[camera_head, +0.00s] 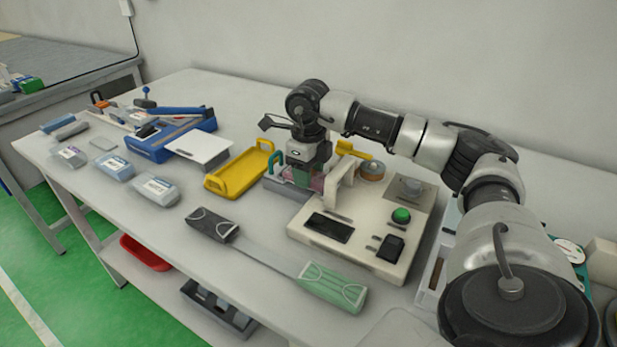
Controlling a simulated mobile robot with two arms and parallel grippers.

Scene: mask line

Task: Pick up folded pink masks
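My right arm reaches in from the right, and its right gripper (306,160) points down over a grey tray (285,188) beside the cream machine (345,232). A small patch of pink, seemingly the pink masks (318,182), shows just below and to the right of the gripper. Most of the pink is hidden by the gripper and the machine's white arch. The fingertips are too covered to tell whether they are open or shut. My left gripper is not in view.
A dark mask bundle (212,225) and a green mask bundle (333,287) lie at the front of the white table. A yellow tray (238,172) stands left of the gripper. Farther left are a blue device (172,140) and several clear packs (155,188).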

